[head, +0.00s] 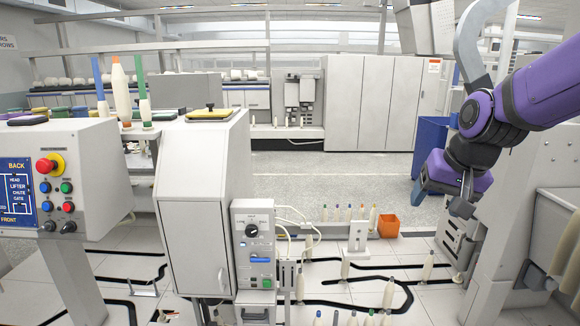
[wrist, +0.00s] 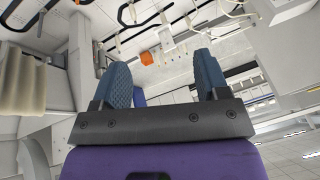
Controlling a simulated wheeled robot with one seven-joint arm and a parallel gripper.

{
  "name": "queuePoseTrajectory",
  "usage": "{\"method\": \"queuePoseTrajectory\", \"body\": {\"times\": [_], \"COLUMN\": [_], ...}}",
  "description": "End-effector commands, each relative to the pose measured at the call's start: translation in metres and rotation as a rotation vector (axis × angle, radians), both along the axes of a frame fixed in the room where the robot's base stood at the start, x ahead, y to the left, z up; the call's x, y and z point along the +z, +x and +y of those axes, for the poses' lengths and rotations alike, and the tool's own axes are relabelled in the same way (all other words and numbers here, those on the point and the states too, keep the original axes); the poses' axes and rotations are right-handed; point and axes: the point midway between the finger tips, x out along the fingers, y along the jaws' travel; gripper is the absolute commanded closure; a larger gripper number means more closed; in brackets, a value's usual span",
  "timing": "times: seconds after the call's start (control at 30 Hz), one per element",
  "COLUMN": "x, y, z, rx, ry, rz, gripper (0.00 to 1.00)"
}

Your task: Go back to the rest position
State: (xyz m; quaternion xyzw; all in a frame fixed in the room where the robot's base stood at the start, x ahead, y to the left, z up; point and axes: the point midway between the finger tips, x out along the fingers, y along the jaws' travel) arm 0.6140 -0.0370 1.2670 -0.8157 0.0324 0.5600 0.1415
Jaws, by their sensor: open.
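My gripper (head: 467,196) hangs from the purple arm at the right of the head view, in the air and clear of the machines. In the wrist view my gripper (wrist: 161,88) shows its two blue ridged fingers spread apart. Nothing is between the fingers. The gripper touches nothing that I can see.
A grey cabinet (head: 205,190) and a control panel with buttons (head: 55,185) stand at the left. Several bobbins stand on the floor, one by the right (head: 428,265). An orange bin (head: 388,226) sits beyond them. A machine frame (head: 515,200) stands close to my arm at the right.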

Motion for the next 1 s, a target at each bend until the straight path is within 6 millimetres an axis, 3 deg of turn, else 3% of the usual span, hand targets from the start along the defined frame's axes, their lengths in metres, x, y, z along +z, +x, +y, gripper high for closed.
{"method": "queuePoseTrajectory", "body": {"times": [0.1,0.3,0.6,0.8,1.0], "x": [0.020,0.040,0.050,0.049,0.049], "y": [-0.035,-0.092,-0.164,-0.183,-0.184], "z": [-0.005,-0.015,-0.028,-0.031,-0.032], "rx": [0.042,0.108,0.184,0.203,0.205], "ry": [-0.035,-0.098,-0.180,-0.203,-0.206], "rz": [-0.025,-0.056,-0.088,-0.094,-0.093], "gripper": [0.32,0.32,0.32,0.32,0.32]}}
